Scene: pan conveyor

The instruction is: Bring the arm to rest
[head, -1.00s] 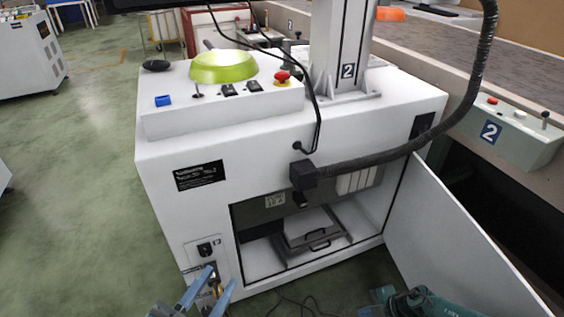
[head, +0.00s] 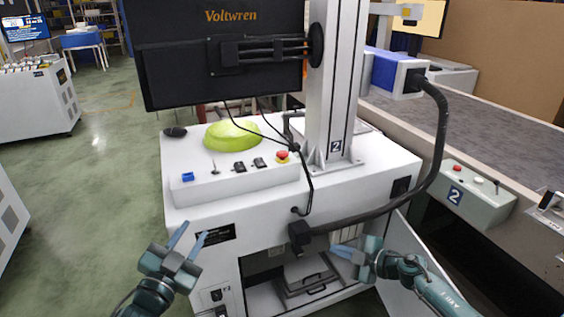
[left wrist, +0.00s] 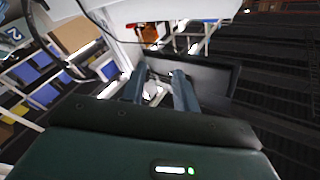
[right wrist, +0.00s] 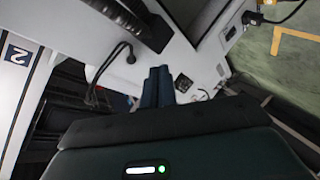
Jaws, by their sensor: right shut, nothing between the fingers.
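My left gripper (head: 191,234) is in front of the left front of the white cabinet. Its two blue fingers are apart with nothing between them, and they also stand apart in the left wrist view (left wrist: 158,82). My right gripper (head: 336,250) is in front of the cabinet's open lower bay, its fingers pointing left. Its fingers are together and empty, as they also appear in the right wrist view (right wrist: 158,78).
The white cabinet (head: 270,205) carries a lime green dome-shaped pan (head: 231,135), buttons and a post (head: 330,90). A black cable (head: 400,208) hangs near my right arm. The cabinet door (head: 400,240) stands open. A conveyor (head: 480,115) runs at the right. Floor (head: 100,150) is clear at left.

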